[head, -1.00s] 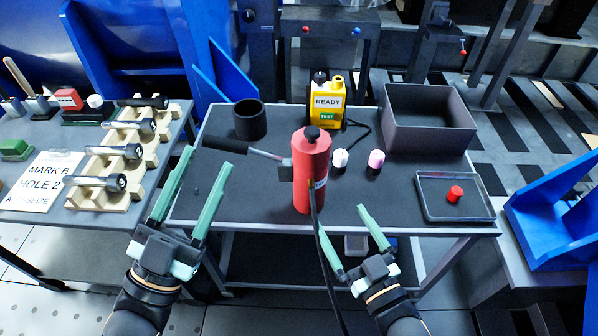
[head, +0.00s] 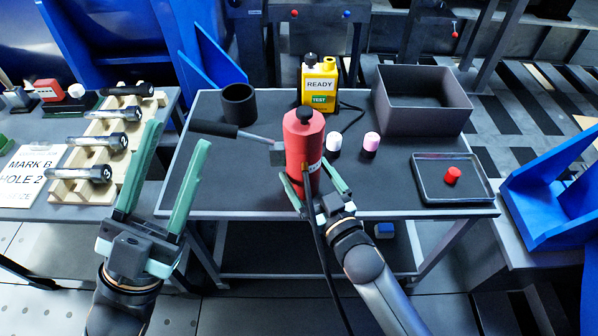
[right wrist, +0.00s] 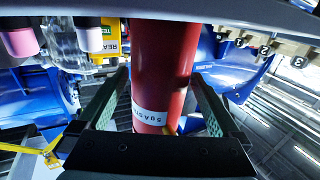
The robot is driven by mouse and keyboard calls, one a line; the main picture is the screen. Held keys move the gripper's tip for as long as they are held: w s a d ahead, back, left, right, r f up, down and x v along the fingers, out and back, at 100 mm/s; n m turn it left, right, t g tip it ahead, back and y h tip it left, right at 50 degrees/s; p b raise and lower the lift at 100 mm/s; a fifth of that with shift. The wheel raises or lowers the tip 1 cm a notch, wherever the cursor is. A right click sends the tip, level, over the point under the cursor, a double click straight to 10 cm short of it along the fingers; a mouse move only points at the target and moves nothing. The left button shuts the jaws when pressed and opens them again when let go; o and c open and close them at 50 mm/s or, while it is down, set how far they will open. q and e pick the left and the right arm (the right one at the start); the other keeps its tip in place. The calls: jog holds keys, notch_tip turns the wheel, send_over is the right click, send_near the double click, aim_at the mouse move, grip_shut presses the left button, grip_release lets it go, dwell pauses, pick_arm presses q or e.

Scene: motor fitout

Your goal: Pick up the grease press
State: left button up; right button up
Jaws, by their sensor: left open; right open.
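The grease press (head: 304,140) is a red upright cylinder with a black top knob, a black-handled lever (head: 213,128) pointing left and a black hose hanging down in front. It stands on the dark table top. My right gripper (head: 312,180) is open with its fingers on either side of the lower part of the red body. In the right wrist view the red cylinder (right wrist: 163,70) stands between the two spread fingers (right wrist: 160,95), with a white label near its end. I cannot tell whether the fingers touch it. My left gripper (head: 172,180) is open and empty at the table's left front edge.
Behind the press stand a yellow READY tester (head: 320,85) and a black cup (head: 239,103). White (head: 334,142) and pink (head: 371,142) capped pieces stand to its right. A grey bin (head: 420,115) and a tray (head: 430,190) with a red cap (head: 452,175) are farther right.

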jog(key=shift+x, duration=1.25)
jog(key=shift+c, duration=0.2)
grip_shut()
jog(key=shift+r, duration=0.35)
